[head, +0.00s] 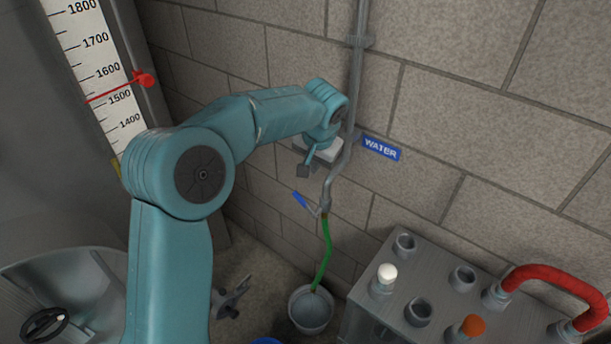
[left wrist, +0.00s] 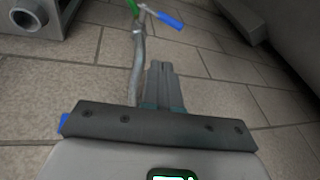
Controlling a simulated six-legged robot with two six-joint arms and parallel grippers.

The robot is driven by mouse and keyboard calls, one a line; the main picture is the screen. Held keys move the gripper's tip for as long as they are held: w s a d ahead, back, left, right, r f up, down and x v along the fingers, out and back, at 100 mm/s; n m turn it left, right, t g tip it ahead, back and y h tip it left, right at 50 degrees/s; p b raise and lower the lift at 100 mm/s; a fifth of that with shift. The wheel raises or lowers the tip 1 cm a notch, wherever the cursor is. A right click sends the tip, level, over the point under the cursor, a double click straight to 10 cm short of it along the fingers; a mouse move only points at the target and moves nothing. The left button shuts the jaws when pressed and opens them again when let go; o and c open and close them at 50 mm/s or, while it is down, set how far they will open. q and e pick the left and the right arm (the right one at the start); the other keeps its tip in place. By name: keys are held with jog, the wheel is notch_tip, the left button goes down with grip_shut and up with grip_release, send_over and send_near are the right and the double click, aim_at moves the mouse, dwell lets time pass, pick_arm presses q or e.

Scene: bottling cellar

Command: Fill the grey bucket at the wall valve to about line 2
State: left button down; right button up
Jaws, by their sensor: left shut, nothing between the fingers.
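The grey bucket (head: 311,311) stands on the floor by the wall. A green hose (head: 325,256) runs down into it from the wall valve (head: 322,209). I cannot make out the bucket's lines or any water level. The valve's blue lever (head: 300,200) slants up and left, at an angle to the pipe; it also shows in the left wrist view (left wrist: 170,21). My left gripper (head: 303,171) is shut and empty, above the lever and apart from it. Its closed fingers (left wrist: 160,68) point toward the lever in the left wrist view. My right gripper is out of view.
A grey pipe (head: 358,75) runs down the block wall beside a blue WATER sign (head: 381,148). A grey rack (head: 395,258) with sockets and a red hose (head: 555,278) stands right of the bucket. A large tank with a gauge (head: 95,60) is at left.

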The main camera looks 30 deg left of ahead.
pick_arm(q)
send_over(301, 199)
jog(key=d, duration=0.3)
notch_tip(301, 199, down, 10)
jog(key=r, duration=0.1)
jog(key=shift+a+f+p, duration=0.4)
jog(key=shift+a+f, duration=0.25)
jog(key=shift+f, duration=0.25)
jog(key=shift+a+f+p, duration=0.4)
jog(key=shift+a+f, duration=0.2)
jog(key=shift+f, duration=0.3)
jog(key=shift+a+p, duration=0.15)
jog(key=shift+p, duration=0.3)
jog(key=shift+a+h, duration=0.15)
jog(key=shift+h, duration=0.25)
